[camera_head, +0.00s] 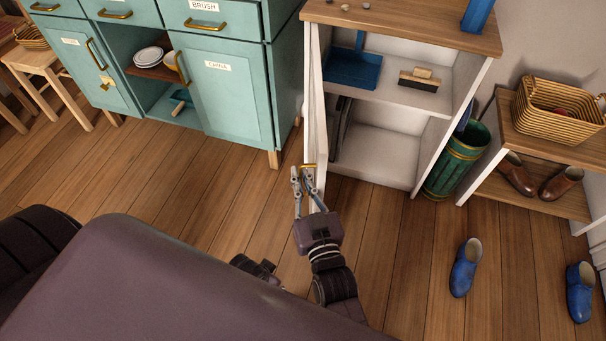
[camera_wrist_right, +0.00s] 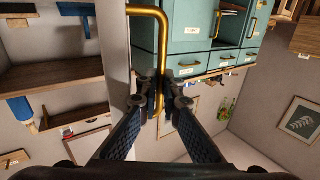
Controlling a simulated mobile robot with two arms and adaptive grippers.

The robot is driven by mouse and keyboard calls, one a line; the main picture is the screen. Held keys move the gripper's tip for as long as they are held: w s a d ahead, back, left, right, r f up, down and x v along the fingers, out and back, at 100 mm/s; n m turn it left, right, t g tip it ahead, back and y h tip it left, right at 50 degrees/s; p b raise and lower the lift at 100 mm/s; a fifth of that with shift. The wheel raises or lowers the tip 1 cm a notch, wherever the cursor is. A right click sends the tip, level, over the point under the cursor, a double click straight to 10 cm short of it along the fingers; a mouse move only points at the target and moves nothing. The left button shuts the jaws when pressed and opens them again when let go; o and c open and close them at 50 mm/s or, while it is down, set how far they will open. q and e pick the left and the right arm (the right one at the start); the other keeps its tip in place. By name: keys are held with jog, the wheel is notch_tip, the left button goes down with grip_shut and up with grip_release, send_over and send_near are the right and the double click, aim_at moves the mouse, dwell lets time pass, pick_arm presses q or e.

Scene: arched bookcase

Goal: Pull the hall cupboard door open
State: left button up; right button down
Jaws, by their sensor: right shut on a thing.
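The hall cupboard (camera_head: 400,165) is white with a wooden top. Its white door (camera_head: 314,105) stands swung out at the left side, seen nearly edge-on, and the inside is exposed. My right gripper (camera_head: 308,182) is shut on the door's brass handle (camera_head: 309,167). In the right wrist view the fingertips (camera_wrist_right: 160,95) close around the brass handle (camera_wrist_right: 164,40), beside the pale door edge (camera_wrist_right: 116,70).
A blue dustpan (camera_head: 352,69) and a brush (camera_head: 420,79) lie on the cupboard's shelf. A teal cabinet (camera_head: 232,95) stands left of the door. A green bin (camera_head: 455,160) and a shoe bench (camera_head: 545,128) are at right. Blue shoes (camera_head: 465,267) lie on the floor.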

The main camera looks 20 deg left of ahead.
jog(key=shift+a+r, duration=0.2)
jog(key=c, duration=2.4)
grip_release()
jog(key=shift+r, duration=0.1)
jog(key=shift+s+d, duration=0.1)
jog(key=v, duration=1.2)
jog(key=shift+f, duration=0.3)
jog(key=shift+d, duration=0.15)
jog(key=shift+c, duration=0.6)
